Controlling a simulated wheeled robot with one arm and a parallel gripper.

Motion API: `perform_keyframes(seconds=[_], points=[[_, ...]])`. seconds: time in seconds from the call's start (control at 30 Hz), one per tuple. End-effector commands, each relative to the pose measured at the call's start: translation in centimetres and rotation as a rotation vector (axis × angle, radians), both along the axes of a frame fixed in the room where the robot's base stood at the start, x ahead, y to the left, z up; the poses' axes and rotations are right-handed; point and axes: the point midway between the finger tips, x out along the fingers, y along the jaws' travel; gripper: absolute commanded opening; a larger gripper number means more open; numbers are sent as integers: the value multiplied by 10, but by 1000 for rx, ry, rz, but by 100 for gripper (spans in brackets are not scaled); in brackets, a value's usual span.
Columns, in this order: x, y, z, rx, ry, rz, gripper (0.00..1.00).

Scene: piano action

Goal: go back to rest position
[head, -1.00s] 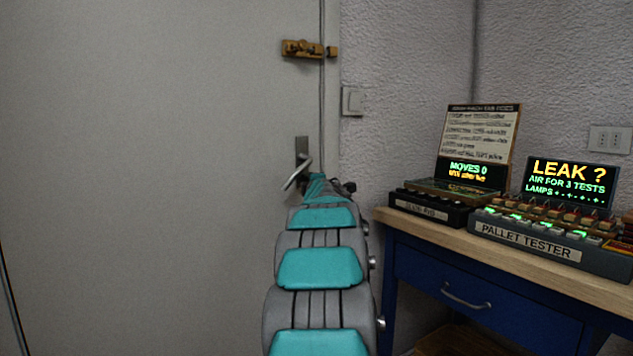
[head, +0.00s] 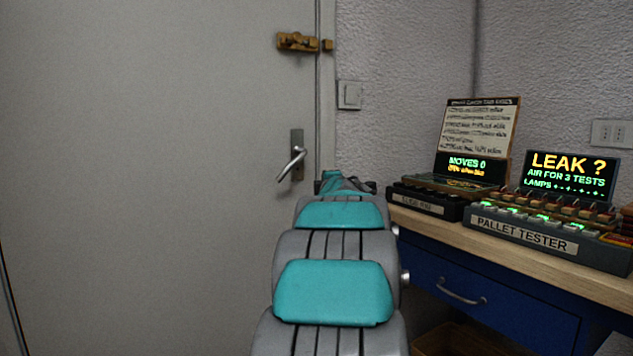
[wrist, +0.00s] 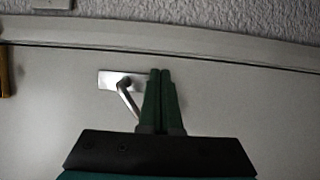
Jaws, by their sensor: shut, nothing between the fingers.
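My gripper (wrist: 160,75) shows in the wrist view with its two dark green fingers side by side, shut and empty. It points toward a grey door, and the metal door handle (wrist: 127,95) appears just left of the fingers. Whether they touch is hard to tell; they look apart in the head view. There the handle (head: 293,163) on its plate stands clear to the left of the end of my arm. My grey and teal arm reaches forward from the bottom middle, and its own links hide the gripper in that view.
The door (head: 150,180) fills the left, with a brass latch (head: 298,42) high on it. At right a blue workbench (head: 430,222) carries a pallet tester (head: 530,235) and a sign board (head: 478,135), close to my arm's right side. Open space lies left of my arm.

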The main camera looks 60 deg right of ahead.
Motion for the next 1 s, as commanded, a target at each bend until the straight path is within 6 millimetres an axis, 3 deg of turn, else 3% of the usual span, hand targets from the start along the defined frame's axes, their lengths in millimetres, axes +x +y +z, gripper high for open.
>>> perform_keyframes(seconds=[0.13,0.3,0.7,0.87,1.0], points=[[-20,8,1,0,-1,-2,0],[-30,14,2,-2,-3,0,0],[-27,21,-4,27,-8,-4,0],[-6,58,-31,187,-45,-26,0],[13,115,-79,416,-67,-69,0]])
